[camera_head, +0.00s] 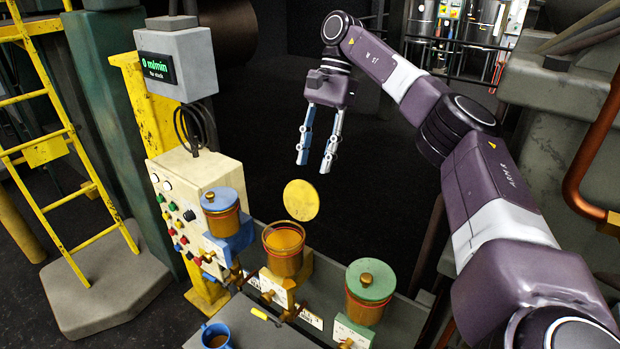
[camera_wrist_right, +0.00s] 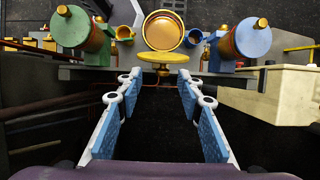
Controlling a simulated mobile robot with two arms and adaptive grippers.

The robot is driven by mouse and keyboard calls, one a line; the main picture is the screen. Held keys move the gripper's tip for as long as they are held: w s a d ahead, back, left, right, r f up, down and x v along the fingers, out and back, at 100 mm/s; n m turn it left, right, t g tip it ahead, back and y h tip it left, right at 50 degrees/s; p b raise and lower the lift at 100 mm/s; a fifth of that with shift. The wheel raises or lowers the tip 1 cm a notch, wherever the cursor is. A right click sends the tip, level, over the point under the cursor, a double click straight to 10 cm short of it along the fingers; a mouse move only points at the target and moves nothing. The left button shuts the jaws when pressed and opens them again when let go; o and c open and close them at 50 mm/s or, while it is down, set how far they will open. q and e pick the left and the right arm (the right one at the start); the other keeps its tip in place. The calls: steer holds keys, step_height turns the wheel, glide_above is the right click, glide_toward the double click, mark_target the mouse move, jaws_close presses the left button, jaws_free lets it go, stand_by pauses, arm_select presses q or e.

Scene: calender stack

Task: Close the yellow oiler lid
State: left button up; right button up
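The yellow oiler (camera_head: 284,262) stands in the middle of a row of three, with its amber cup open at the top. Its round yellow lid (camera_head: 301,200) is raised and stands tilted up at the cup's far side. In the right wrist view the lid (camera_wrist_right: 163,58) shows nearly edge-on, below the open cup (camera_wrist_right: 163,32). My right gripper (camera_head: 315,166) is open and empty, above and behind the lid, fingers pointing down, apart from it. In the wrist view its fingertips (camera_wrist_right: 157,84) are spread just below the lid. My left gripper is not in view.
A blue-lidded oiler (camera_head: 221,212) is on the left and a green-lidded oiler (camera_head: 369,290) on the right, both closed. A button panel (camera_head: 187,205), a display box (camera_head: 176,65) and a blue mug (camera_head: 216,335) are nearby. The space behind the lid is clear.

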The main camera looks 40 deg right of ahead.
mark_target(304, 199)
steer(key=x, duration=0.5)
steer(key=shift+w+d+f, duration=0.25)
steer(key=shift+w+f, duration=0.05)
steer(key=shift+f, duration=0.25)
steer(key=c, duration=0.6)
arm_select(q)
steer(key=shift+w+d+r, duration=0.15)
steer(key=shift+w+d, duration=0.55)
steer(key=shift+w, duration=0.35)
arm_select(e)
jaws_close()
